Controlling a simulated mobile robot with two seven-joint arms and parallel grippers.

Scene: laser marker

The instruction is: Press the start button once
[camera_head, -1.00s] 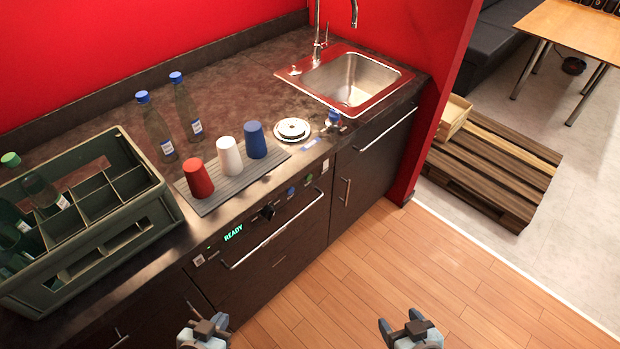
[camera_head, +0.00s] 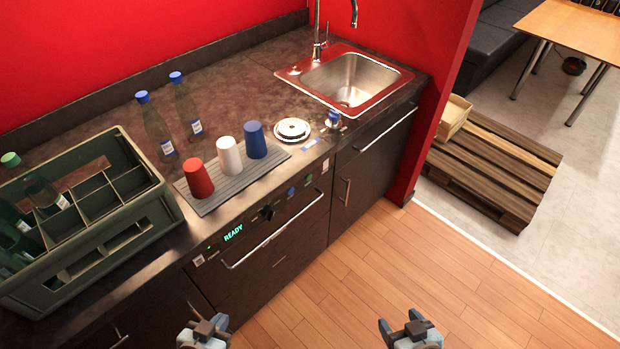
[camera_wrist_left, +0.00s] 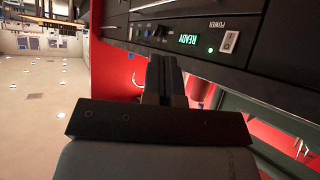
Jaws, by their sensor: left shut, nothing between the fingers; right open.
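The button labels are too small to read, so I cannot tell which is start. My left gripper (camera_head: 197,321) is shut and empty, low in front of the cabinet and apart from the panel. In the left wrist view its closed fingers (camera_wrist_left: 165,76) are below the panel, which appears upside down with READY (camera_wrist_left: 187,39). My right gripper (camera_head: 399,322) is open and empty over the floor.
A bar handle (camera_head: 275,236) runs along the cabinet front below the panel. On the counter stand a green bottle crate (camera_head: 105,245), red, white and blue cups on a grey mat (camera_head: 215,203), two bottles and a sink (camera_head: 350,80). The floor in front is clear.

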